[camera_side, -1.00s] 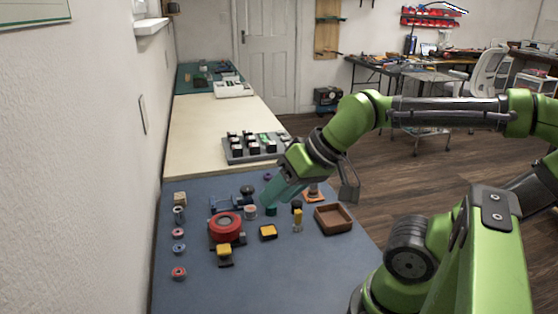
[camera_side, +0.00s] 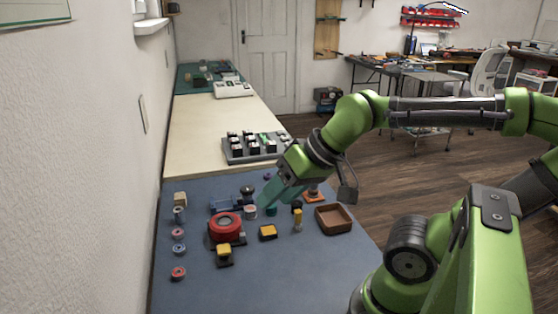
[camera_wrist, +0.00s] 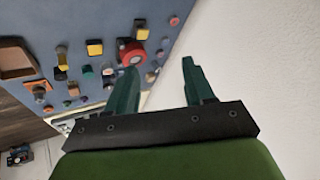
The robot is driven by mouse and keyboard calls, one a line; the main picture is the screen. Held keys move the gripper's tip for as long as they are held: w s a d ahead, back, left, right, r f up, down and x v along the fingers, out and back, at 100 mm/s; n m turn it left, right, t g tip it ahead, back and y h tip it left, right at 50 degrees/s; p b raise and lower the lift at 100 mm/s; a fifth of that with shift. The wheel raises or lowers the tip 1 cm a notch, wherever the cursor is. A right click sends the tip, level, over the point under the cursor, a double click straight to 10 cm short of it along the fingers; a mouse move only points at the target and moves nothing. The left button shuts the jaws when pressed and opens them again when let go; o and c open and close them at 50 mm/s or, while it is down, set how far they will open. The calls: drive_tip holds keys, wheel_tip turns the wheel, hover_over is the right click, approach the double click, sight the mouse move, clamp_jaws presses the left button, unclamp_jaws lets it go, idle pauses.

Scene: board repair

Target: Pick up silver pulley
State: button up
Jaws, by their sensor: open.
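A small silvery cylinder (camera_side: 250,212) stands just right of the red round part on the blue mat in the side view. A silvery-blue one (camera_side: 179,214) stands at the left, above a column of small pulley-like rings (camera_side: 178,249). I cannot tell for sure which is the silver pulley. My gripper (camera_side: 268,200) hangs above the back part of the mat, its teal fingers angled down and left. In the wrist view my gripper (camera_wrist: 158,68) is open, with nothing between the fingers; small parts lie beyond the left finger.
The red part (camera_side: 227,226), yellow-topped blocks (camera_side: 268,232) and a brown tray (camera_side: 333,219) share the blue mat (camera_side: 270,275). A grey rack (camera_side: 250,149) stands behind on the pale table. The wall is close on the left. The mat's front is clear.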

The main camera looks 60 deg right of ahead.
drive_tip(key=w+d+f+m+g, duration=0.25)
drive_tip(key=w+d+m, duration=0.2)
drive_tip(key=w, duration=0.35)
drive_tip(key=m+g+h, duration=0.2)
drive_tip(key=m+g, duration=0.3)
drive_tip(key=m, duration=2)
hover_over(250, 208)
drive_tip(key=f, duration=1.5)
drive_tip(key=shift+w, duration=0.35)
drive_tip(key=f, duration=0.4)
drive_tip(key=shift+s, duration=0.35)
drive_tip(key=shift+f, duration=0.6)
drive_tip(key=c, duration=0.9)
